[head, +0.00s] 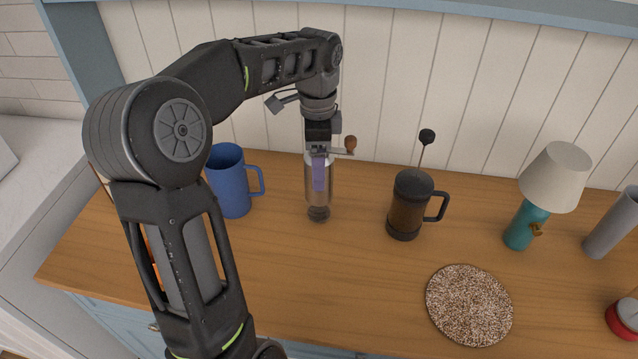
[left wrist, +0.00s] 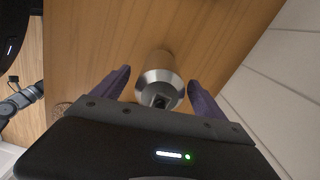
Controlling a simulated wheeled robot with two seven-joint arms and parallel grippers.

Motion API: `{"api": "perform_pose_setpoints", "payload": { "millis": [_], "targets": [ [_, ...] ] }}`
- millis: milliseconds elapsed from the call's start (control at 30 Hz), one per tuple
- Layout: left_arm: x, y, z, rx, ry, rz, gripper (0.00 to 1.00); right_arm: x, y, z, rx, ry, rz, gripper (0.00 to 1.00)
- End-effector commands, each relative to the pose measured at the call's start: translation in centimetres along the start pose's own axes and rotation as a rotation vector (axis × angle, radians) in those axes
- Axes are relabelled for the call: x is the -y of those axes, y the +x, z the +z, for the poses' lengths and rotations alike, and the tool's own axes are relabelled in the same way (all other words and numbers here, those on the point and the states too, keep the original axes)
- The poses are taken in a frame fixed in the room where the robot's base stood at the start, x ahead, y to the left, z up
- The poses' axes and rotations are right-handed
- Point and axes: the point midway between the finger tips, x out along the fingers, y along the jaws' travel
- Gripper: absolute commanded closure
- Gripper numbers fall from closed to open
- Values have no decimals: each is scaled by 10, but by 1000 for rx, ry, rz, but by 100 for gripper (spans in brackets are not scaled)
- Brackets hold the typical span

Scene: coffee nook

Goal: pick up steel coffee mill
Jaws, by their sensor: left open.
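The steel coffee mill (head: 318,190) is a slim upright cylinder with a dark base and a crank with a brown wooden knob (head: 350,143). It stands on the wooden counter between a blue mug and a French press. My left gripper (head: 319,170) points down over it and hides part of its top in the head view. In the left wrist view the mill (left wrist: 160,82) shows from above between the two purple fingers of my left gripper (left wrist: 158,88). The fingers are open, with gaps to the mill on both sides.
The blue mug (head: 231,182) stands left of the mill. The dark French press (head: 407,207) stands to its right, then a teal lamp (head: 536,205) and a grey cylinder (head: 612,225). A speckled round mat (head: 469,304) lies at the front right. A panelled wall (head: 430,80) is close behind.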

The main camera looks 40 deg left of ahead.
Motion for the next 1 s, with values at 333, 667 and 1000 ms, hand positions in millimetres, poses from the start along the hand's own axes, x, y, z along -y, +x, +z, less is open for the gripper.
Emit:
{"api": "perform_pose_setpoints", "payload": {
  "millis": [333, 667, 1000],
  "targets": [
    [0, 36, 1, 0, 0, 0, 17, 2, -8, 1, 3, 2, 3, 64],
    [0, 35, 1, 0, 0, 0, 17, 2, -7, 1, 3, 2, 3, 64],
    [0, 35, 0, 0, 0, 0, 28, 2, -7, 1, 3, 2, 3, 64]
  ]
}}
